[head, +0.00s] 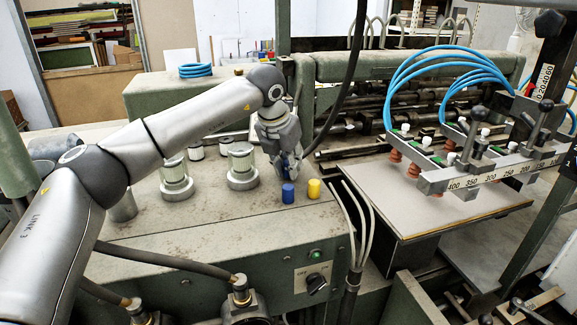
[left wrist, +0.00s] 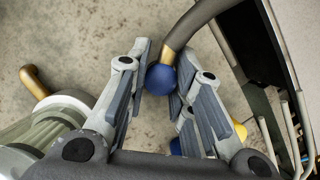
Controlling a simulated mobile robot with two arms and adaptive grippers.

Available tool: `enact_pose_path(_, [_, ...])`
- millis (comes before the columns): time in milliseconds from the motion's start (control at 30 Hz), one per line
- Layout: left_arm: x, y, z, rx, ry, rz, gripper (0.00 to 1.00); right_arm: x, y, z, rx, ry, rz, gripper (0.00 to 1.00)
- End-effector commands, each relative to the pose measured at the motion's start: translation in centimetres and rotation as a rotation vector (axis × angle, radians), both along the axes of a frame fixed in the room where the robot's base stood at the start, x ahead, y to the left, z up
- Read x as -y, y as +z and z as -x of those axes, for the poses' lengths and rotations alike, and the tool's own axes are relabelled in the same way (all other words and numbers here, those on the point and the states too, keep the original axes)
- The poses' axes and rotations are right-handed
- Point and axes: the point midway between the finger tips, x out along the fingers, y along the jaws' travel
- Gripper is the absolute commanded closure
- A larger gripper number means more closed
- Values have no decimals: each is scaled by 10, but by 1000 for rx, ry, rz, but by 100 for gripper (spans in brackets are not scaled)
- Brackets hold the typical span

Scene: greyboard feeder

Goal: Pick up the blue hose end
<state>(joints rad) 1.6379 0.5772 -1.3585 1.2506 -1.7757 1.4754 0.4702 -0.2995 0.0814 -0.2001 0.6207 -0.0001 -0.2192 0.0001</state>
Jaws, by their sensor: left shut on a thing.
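The blue hose end (left wrist: 160,79) is a rounded blue tip behind a brass-coloured collar on a dark hose (left wrist: 201,14). In the left wrist view it sits between the fingers of my left gripper (left wrist: 164,70), near their tips, and the gripper is shut on it. In the head view my left gripper (head: 285,160) points down above the green machine top, and the black hose (head: 338,95) curves down to it from above. The hose end is mostly covered by the fingers there. My right gripper is not in view.
Glass-topped round fittings (head: 242,166) stand to the left. A board (head: 430,200) lies under the suction-cup bar at right.

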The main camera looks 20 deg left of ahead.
Motion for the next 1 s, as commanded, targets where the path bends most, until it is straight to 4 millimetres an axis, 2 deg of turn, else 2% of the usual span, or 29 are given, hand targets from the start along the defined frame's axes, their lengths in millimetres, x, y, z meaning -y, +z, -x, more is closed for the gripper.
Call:
enact_pose_path(267, [1,32,2,6,0,1,99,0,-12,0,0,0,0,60])
enact_pose_path(533, [12,89,53,8,-2,-1,99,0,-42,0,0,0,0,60])
enact_pose_path(700, [21,105,95,6,-3,-1,99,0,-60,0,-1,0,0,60])
enact_pose_path(800, [25,114,112,5,-2,0,99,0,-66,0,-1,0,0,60])
enact_pose_path(1000, [30,125,132,2,0,0,99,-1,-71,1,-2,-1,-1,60])
